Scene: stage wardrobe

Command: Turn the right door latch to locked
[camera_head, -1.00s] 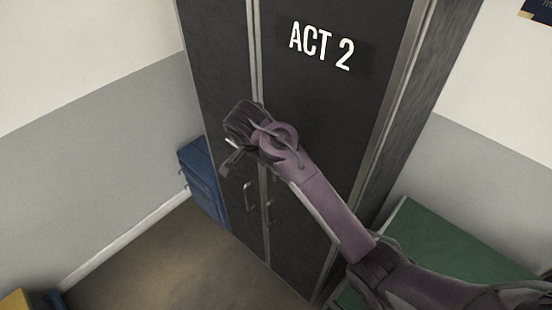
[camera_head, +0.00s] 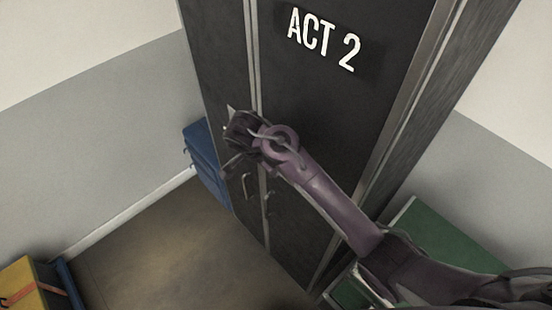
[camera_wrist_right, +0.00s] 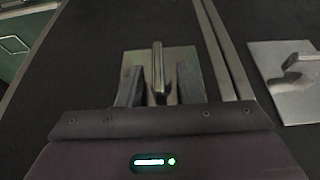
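The wardrobe's right door (camera_head: 335,110) is dark and marked "ACT 2"; the left door (camera_head: 218,60) is beside it. My right gripper (camera_head: 232,135) is at the seam between them and hides the right latch in the head view. In the right wrist view, the right latch (camera_wrist_right: 158,68) is a narrow metal lever on a square plate, standing upright in the picture. My right gripper (camera_wrist_right: 160,88) is open, with one finger on each side of the lever and gaps showing. The other latch (camera_wrist_right: 297,64) is on a separate plate across the seam. My left gripper is out of view.
Two door handles, one on the left door (camera_head: 249,187) and one on the right door (camera_head: 267,206), are below my gripper. A blue cabinet (camera_head: 203,165) stands left of the wardrobe, and a green chest (camera_head: 455,250) right of it. A yellow box (camera_head: 28,288) is at lower left. Floor between is clear.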

